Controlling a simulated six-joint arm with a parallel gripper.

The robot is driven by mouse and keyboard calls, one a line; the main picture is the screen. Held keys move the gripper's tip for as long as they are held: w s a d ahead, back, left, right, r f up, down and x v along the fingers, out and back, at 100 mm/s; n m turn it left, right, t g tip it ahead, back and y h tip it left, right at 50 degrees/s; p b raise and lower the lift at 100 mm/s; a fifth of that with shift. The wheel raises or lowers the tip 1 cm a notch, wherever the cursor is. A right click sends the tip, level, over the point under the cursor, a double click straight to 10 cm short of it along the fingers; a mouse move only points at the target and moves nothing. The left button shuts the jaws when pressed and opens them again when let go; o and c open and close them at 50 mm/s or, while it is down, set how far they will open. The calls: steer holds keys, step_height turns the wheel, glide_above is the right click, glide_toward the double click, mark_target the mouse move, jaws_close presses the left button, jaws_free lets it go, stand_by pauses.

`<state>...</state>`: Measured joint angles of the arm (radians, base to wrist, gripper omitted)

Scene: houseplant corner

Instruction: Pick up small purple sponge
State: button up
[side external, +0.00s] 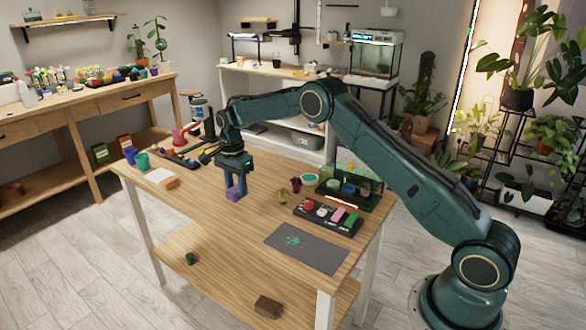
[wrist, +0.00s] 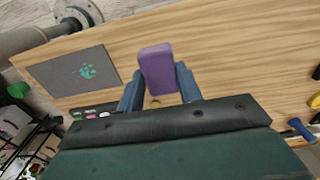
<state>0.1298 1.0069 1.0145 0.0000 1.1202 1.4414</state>
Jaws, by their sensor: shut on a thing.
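The small purple sponge (wrist: 157,71) is a rounded block between the two blue fingers of my gripper (wrist: 158,84) in the wrist view. My gripper is shut on it, with a finger on each side. In the side external view, my gripper (side external: 235,180) points down over the middle of the wooden table. The purple sponge (side external: 234,193) shows at its fingertips, low over the tabletop. I cannot tell whether its lower end touches the table.
A grey mat (side external: 306,248) lies near the front edge. A black tray (side external: 328,217) of small colored items and a green open box (side external: 349,190) stand to the right. Cups (side external: 142,161) and an orange-and-white block (side external: 162,178) are at left. Bare wood lies in front of my gripper.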

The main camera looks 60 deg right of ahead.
mark_target(237, 188)
step_height(237, 188, up, 10)
stand_by(0.4)
steer(key=shift+r, duration=0.1)
steer(key=o, duration=0.3)
steer(key=shift+c, duration=1.1)
steer(key=shift+s, duration=0.1)
steer(key=s+d+f, duration=0.2)
steer(key=s+f, duration=0.9)
steer(key=s, duration=0.3)
steer(key=shift+s+d+f, duration=0.3)
steer(key=shift+f, duration=0.05)
